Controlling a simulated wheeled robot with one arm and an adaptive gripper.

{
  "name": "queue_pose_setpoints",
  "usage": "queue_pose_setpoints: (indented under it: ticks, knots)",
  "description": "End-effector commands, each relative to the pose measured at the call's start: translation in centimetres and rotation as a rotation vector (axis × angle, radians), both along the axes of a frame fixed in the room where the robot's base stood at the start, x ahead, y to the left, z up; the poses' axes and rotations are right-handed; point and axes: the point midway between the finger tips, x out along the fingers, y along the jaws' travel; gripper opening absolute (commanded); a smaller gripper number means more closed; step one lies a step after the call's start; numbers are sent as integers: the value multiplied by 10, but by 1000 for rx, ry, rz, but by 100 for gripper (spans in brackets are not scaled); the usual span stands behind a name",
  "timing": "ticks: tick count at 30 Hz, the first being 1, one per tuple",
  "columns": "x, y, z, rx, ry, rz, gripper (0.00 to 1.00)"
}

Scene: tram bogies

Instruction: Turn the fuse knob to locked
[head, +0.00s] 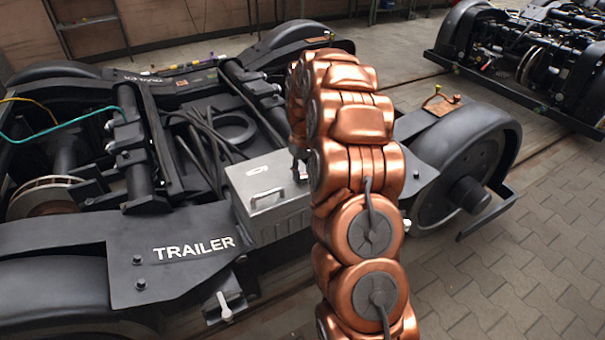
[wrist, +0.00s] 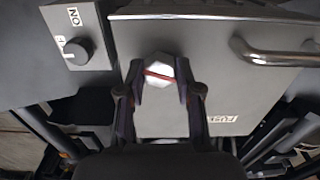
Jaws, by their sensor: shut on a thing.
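The fuse knob (wrist: 160,67) is a pale hexagonal knob with a red line across it, on the lid of a grey fuse box (wrist: 230,95). The red line runs nearly crosswise in the wrist view, dipping slightly to the right. My gripper (wrist: 160,80) is shut on the knob, one finger on each side. The lid bears an upside-down label (wrist: 220,119) that seems to read FUSE. No locked mark is visible. In the head view the fuse box (head: 285,222) sits on the trailer bogie; my copper arm hides the knob and most of my gripper.
A metal handle (wrist: 265,58) stands on the lid, right of the knob. A black rotary switch (wrist: 78,50) marked ON sits on a separate grey box to the left. Wheels and dark frame parts surround the box. Paved floor (head: 500,270) is free at right.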

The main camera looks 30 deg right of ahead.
Motion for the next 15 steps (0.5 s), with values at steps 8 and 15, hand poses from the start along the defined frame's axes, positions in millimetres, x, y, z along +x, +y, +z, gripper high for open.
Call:
queue_pose_setpoints:
  ticks: [8,15]
  knots:
    - [-1,-1,-1,-1,1,-262,0]
    - [-1,0,-1,0,1,-491,0]
